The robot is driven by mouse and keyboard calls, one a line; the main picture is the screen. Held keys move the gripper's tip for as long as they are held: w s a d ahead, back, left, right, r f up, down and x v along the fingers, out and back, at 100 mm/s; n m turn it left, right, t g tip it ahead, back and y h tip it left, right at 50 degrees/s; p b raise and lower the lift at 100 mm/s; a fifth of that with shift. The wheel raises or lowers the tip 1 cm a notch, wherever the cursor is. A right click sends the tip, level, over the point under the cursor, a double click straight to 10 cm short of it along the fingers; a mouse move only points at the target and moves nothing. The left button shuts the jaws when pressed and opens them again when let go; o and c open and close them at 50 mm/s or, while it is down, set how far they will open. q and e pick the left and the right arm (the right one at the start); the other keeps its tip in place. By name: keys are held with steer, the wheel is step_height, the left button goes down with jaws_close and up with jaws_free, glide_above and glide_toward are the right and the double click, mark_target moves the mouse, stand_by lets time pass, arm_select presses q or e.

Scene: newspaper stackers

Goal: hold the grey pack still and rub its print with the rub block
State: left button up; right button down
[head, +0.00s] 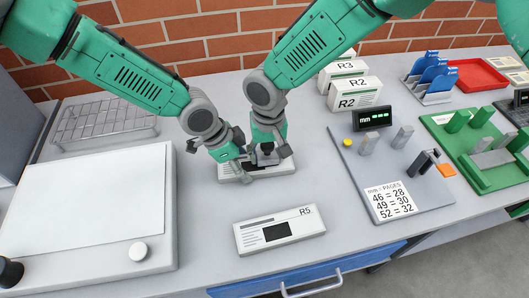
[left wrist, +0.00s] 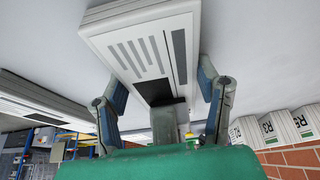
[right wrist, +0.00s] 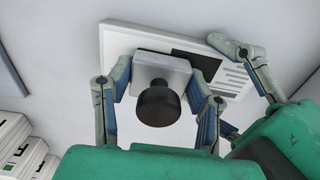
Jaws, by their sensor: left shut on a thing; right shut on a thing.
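The grey pack (head: 285,167) lies flat on the table under both grippers. Its grey lines and dark patch show in the left wrist view (left wrist: 122,42) and the right wrist view (right wrist: 122,42). My left gripper (head: 238,160) is shut on the pack, with fingers along opposite sides. My right gripper (head: 267,151) is shut on the rub block (right wrist: 168,70), a light block with a round black knob (right wrist: 158,104). The block is over the pack, at the dark printed patch. Its underside is hidden, so I cannot tell whether it touches the print.
At left are a white flat-topped unit (head: 160,190) and a wire rack (head: 100,132). At right are a grey gauge board (head: 430,195), R2 and R3 packs (head: 345,97), and a green fixture (head: 445,135).

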steer(key=shift+d, duration=0.15)
steer(key=shift+w+d+f, duration=0.1)
steer(key=shift+w+d, duration=0.05)
steer(key=shift+d, duration=0.45)
steer(key=shift+w+d, duration=0.1)
steer(key=shift+d, duration=0.45)
steer(key=shift+a, duration=0.15)
steer(key=shift+s+a+f, duration=0.1)
steer(key=shift+s+a, duration=0.1)
steer(key=shift+a, duration=0.55)
steer(key=shift+s+a, duration=0.15)
steer(key=shift+a, duration=1.3)
